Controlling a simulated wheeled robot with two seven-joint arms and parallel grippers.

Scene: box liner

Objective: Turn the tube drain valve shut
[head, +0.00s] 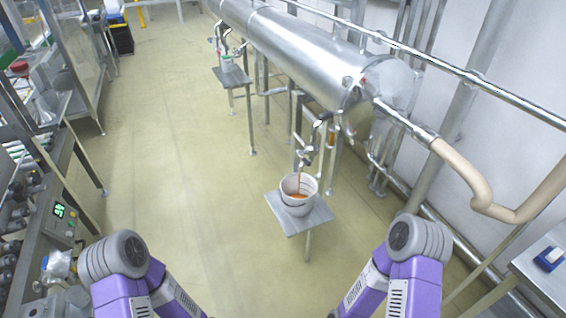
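A small metal drain valve (307,152) hangs on a short pipe under the near end of a large shiny steel tube (310,58). A thin reddish-brown stream falls from its outlet into a white bucket (299,205), which holds some orange-brown liquid. The bucket stands on a small grey stand (318,216) below the valve. The valve's lever is too small to make out clearly. Purple and grey links of both my arms show at the bottom left and bottom right. Neither gripper is in view, and nothing of mine touches the valve.
A second small stand (231,76) with a white container (227,64) is under the tube's far end. A beige hose (478,188) curves at the right, above a grey table (545,268). Machinery lines the left. The yellowish floor (180,160) between is clear.

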